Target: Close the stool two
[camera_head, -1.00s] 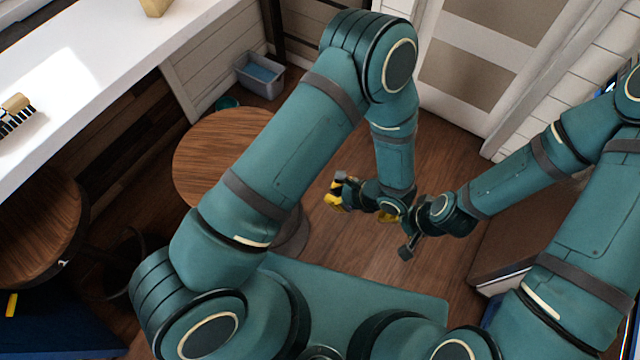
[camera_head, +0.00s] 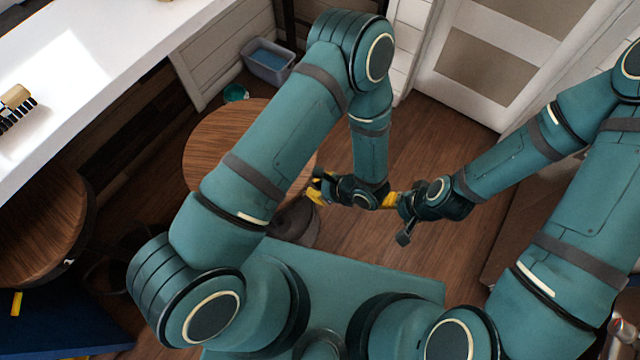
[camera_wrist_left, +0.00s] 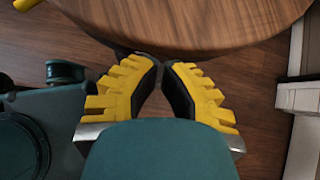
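A stool with a round wooden seat (camera_head: 225,140) stands left of centre in the head view, partly hidden behind my left arm. Its dark round base (camera_head: 298,226) shows below the seat. My left gripper (camera_head: 316,187), with yellow fingers, is just right of the seat's edge. In the left wrist view its fingertips (camera_wrist_left: 162,66) nearly meet, right by the rim of the wooden seat (camera_wrist_left: 200,22); I cannot tell whether they touch it. Nothing shows between the fingers. My right gripper (camera_head: 394,200) is close to the left wrist, mostly hidden, its fingers unclear.
A second round wooden stool (camera_head: 40,225) stands at the left below the white counter (camera_head: 90,70), which holds a brush (camera_head: 14,106). A grey bin (camera_head: 268,66) and a teal bowl (camera_head: 236,92) are by the wall. A panelled door (camera_head: 485,60) is behind. Floor between is clear.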

